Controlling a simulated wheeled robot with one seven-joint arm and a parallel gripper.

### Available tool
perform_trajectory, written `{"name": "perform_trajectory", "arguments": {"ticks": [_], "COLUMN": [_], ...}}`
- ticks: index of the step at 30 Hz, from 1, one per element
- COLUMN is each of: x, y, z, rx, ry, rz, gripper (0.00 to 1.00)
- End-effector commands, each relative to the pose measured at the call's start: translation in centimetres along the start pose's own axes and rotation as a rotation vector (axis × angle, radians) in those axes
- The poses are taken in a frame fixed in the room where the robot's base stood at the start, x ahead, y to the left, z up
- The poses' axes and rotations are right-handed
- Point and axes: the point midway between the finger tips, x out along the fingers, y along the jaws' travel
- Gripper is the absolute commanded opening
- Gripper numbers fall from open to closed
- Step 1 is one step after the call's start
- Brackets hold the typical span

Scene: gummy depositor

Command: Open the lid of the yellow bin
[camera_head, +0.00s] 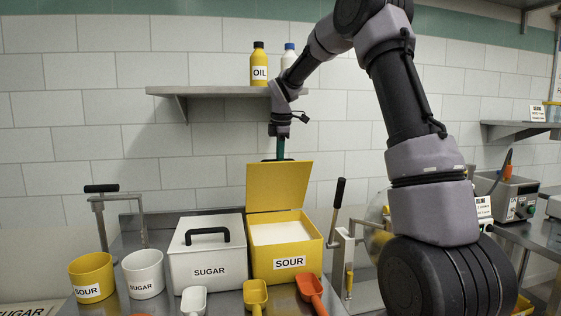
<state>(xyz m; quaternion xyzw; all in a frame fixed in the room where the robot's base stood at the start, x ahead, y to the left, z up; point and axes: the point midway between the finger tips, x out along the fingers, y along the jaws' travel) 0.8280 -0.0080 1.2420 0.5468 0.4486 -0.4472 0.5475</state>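The yellow bin (308,262) stands on the steel counter with a white "SOUR" label on its front. Its yellow lid (279,187) stands raised, near upright, at the back edge of the bin. White contents (280,233) show inside the open top. My gripper (280,155) is above and behind the lid's top edge, pointing down. Its fingers are mostly hidden behind the lid, so I cannot see whether they touch it or whether they are open.
A white "SUGAR" bin (190,268) with its lid on stands just left. Yellow (92,270) and white (143,264) cups and several scoops are in front. A wall shelf (215,90) with bottles is behind my arm. An upright black-handled lever (338,194) stands right of the bin.

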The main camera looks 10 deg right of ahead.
Motion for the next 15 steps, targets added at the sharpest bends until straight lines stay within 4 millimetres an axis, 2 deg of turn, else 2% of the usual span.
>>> {"name": "perform_trajectory", "arguments": {"ticks": [8, 9, 11, 12, 15], "x": [0.42, 0.42, 0.41, 0.38, 0.26], "y": [-0.14, -0.14, -0.14, -0.12, -0.09], "z": [0.18, 0.19, 0.17, 0.16, 0.11], "rx": [0.001, 0.001, 0.001, 0.001, 0.000], "ry": [-0.003, -0.003, -0.003, -0.002, -0.002], "rz": [-0.007, -0.007, -0.007, -0.007, -0.005], "gripper": [0.00, 0.25, 0.48, 0.51, 0.51]}}
